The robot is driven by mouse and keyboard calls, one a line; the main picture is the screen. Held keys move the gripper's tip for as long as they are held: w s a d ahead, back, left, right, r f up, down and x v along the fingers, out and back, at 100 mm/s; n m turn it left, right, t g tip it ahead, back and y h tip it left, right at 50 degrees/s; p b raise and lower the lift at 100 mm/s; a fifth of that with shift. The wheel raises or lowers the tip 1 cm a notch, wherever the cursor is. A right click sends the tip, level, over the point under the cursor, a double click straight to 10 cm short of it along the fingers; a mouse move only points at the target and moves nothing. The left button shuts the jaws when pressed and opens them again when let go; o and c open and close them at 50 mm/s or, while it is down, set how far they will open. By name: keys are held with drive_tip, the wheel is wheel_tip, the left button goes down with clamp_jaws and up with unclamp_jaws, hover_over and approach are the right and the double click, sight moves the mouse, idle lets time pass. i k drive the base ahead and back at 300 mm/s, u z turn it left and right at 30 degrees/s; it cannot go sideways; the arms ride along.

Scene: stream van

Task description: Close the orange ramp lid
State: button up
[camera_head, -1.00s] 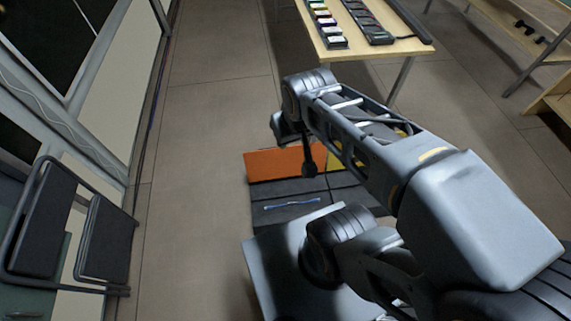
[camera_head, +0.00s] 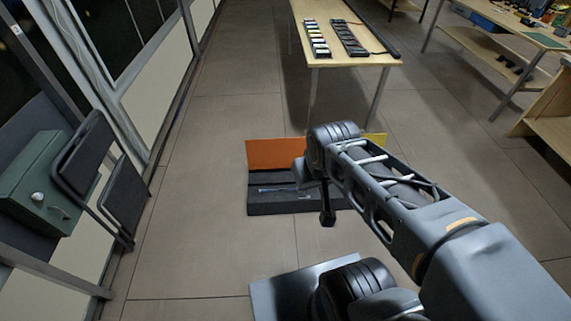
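The orange lid (camera_head: 274,154) stands raised along the far edge of a low dark box (camera_head: 300,207) on the floor. The box's near wall and part of its dark inside show, with a thin blue and silver item (camera_head: 276,189) lying in it. A yellow lid (camera_head: 375,139) beside the orange one is mostly hidden behind my arm. My gripper (camera_head: 327,217) points down as a small dark shape at the box's near side, apart from the orange lid. Its fingers are too small to make out, and contact with the box cannot be told.
A wooden table (camera_head: 372,77) with trays of small items stands beyond the box. Folded dark chairs (camera_head: 100,180) and a green cabinet (camera_head: 44,180) line the left wall. Shelves (camera_head: 500,65) stand at the right. Floor is clear left of the box and between it and my base.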

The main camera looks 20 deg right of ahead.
sight(270, 152)
drive_tip(key=u, duration=1.1)
drive_tip(key=i, duration=3.4)
drive_tip(key=z, duration=1.35)
drive_tip(key=i, duration=2.8)
drive_tip(key=z, duration=4.15)
